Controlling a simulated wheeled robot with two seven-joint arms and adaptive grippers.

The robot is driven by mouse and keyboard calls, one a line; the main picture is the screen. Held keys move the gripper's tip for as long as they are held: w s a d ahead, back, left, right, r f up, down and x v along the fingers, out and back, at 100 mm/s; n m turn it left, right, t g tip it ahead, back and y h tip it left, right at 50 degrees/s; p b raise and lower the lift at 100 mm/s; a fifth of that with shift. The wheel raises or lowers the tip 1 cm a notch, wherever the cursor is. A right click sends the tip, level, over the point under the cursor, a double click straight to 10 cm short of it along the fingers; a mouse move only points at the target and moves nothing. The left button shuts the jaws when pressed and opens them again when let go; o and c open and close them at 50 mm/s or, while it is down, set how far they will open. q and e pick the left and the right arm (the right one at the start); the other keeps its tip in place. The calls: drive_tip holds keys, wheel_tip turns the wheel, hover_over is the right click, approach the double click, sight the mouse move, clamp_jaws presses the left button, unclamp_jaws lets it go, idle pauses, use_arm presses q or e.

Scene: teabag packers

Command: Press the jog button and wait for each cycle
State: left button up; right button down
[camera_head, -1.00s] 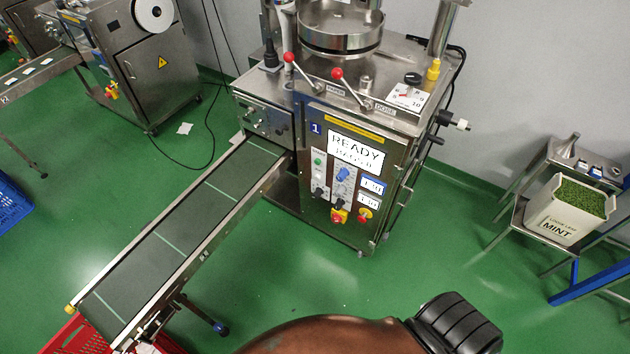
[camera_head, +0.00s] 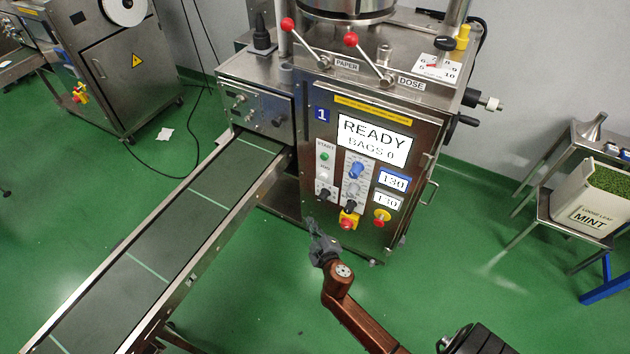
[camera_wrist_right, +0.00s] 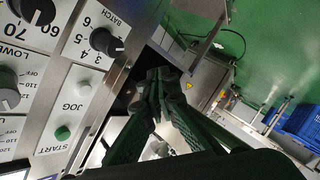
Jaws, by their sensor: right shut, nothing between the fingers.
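The packing machine (camera_head: 415,225), marked 1, stands upright with its display (camera_head: 374,140) reading READY and BAGS 0. The start button (camera_head: 324,156) is green. The pale jog button (camera_wrist_right: 84,88) sits beside it in the right wrist view, between the JOG label and the batch knob (camera_wrist_right: 105,42). My right gripper (camera_head: 315,226) is shut and empty, in front of the machine and below the button column in the head view. In the wrist view its fingertips (camera_wrist_right: 158,78) are to the right of the jog button, apart from it. My left gripper is out of view.
A red emergency stop (camera_head: 347,222) on a yellow base and a red-and-yellow switch (camera_head: 382,216) are low on the panel. A conveyor (camera_head: 170,240) runs down to the left. A tub of mint (camera_head: 585,205) stands on the right. Green floor is free in front.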

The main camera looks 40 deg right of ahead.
sight(324, 177)
use_arm(q)
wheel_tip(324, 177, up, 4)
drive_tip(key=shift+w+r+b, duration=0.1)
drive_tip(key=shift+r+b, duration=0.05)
drive_tip(key=shift+b, duration=0.85)
use_arm(e)
wheel_tip(324, 177, up, 9)
drive_tip(key=w+t+h, duration=0.1)
drive_tip(key=w+t, duration=0.1)
drive_tip(key=shift+w+d, duration=0.15)
drive_tip(key=shift+w, duration=0.1)
drive_tip(key=shift+r, duration=0.1)
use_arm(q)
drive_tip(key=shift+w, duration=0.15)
use_arm(e)
drive_tip(key=w+d, duration=0.3)
drive_tip(key=d, duration=0.5)
drive_tip(key=shift+w, duration=0.2)
drive_tip(key=shift+d, duration=0.1)
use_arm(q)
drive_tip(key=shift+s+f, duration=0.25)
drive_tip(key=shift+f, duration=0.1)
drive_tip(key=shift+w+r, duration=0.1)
